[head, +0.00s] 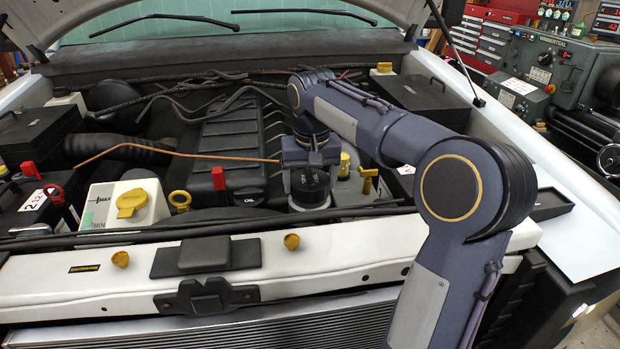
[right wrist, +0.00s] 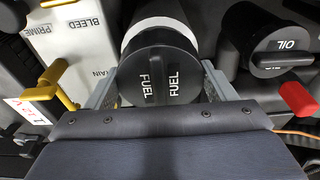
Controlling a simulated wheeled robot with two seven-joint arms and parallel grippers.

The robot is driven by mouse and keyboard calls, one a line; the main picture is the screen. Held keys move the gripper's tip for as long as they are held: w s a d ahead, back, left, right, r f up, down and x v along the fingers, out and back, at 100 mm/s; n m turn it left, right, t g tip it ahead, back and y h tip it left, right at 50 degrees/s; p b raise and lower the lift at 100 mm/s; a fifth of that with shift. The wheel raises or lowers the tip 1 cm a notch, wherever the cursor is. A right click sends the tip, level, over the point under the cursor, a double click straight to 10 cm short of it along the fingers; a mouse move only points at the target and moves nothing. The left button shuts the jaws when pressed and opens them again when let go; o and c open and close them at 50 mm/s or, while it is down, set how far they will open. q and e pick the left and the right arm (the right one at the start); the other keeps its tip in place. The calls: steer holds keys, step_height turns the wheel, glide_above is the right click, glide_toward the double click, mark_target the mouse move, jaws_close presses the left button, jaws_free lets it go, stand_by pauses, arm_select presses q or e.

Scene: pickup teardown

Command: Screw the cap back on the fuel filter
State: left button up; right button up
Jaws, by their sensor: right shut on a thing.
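The black fuel cap (right wrist: 172,75), lettered FUEL, sits between the two fingers of my right gripper (right wrist: 163,84) in the right wrist view. The fingers are shut on its sides. In the head view the cap (head: 310,190) shows under my right gripper (head: 311,172). My left gripper is not in view.
A black OIL cap (right wrist: 282,45) and a red handle (right wrist: 298,99) are close by. A white block (right wrist: 85,40) with yellow valve handles (right wrist: 45,90) stands on the other side. A copper-coloured rod (head: 180,153) crosses the engine bay towards my right gripper.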

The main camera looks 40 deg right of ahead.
steer(key=shift+f, duration=0.3)
stand_by(0.7)
steer(key=o, duration=1)
